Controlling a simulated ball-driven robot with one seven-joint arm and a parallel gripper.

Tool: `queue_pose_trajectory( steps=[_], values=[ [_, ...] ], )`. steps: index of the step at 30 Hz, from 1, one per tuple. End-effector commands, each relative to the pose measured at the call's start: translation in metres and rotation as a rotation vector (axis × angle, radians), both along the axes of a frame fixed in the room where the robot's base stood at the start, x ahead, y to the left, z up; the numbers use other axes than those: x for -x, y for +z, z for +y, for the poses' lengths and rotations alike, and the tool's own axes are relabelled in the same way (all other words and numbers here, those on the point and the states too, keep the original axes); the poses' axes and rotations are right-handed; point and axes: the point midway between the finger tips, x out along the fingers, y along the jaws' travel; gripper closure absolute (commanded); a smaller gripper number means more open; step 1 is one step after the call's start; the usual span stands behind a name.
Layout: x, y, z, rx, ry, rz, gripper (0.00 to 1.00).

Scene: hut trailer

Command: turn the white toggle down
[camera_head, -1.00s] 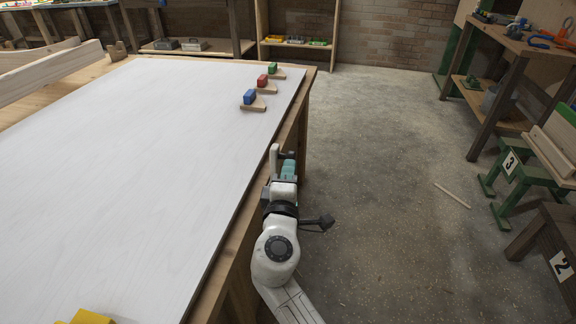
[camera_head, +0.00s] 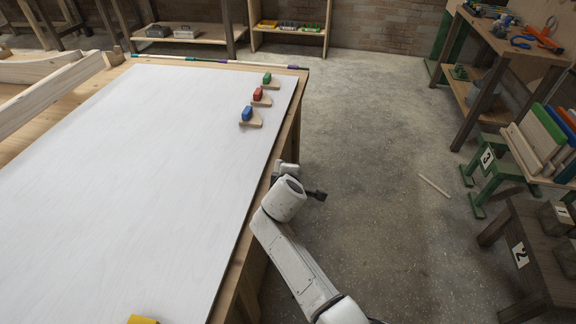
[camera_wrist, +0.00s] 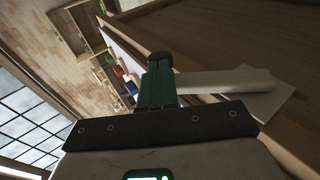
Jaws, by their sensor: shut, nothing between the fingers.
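The white toggle (camera_wrist: 225,82) shows in the wrist view as a pale bar at the wooden table side, with a white plate (camera_wrist: 275,103) behind its right end. My gripper (camera_wrist: 158,66) is shut and empty; its green, dark-tipped fingers are right beside the toggle's left end. I cannot tell whether they touch. In the head view my arm reaches to the table's right edge and its wrist hides the fingers. I cannot make out the toggle there.
The white-topped table (camera_head: 150,190) fills the left. Blue (camera_head: 247,114), red (camera_head: 257,94) and green (camera_head: 267,79) blocks stand on wooden pieces along its right edge. The floor (camera_head: 365,150) right of the table is mostly open, with a thin stick (camera_head: 434,186) lying there.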

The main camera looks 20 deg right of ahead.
Motion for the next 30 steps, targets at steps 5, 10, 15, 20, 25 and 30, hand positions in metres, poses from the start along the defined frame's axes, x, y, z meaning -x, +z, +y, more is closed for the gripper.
queue_pose_trajectory(
  steps=[5,10,15,20,25,30],
  values=[
    [-0.016,0.0,-0.012,-0.09,-0.003,0.121,1.0],
    [-0.031,-0.018,-0.022,-0.185,-0.003,0.25,1.0],
    [-0.041,-0.035,-0.029,-0.267,-0.001,0.363,1.0],
    [-0.048,-0.046,-0.034,-0.329,0.0,0.449,1.0],
    [-0.052,-0.057,-0.038,-0.372,0.0,0.512,1.0],
    [-0.056,-0.066,-0.04,-0.37,0.0,0.509,1.0]
  ],
)
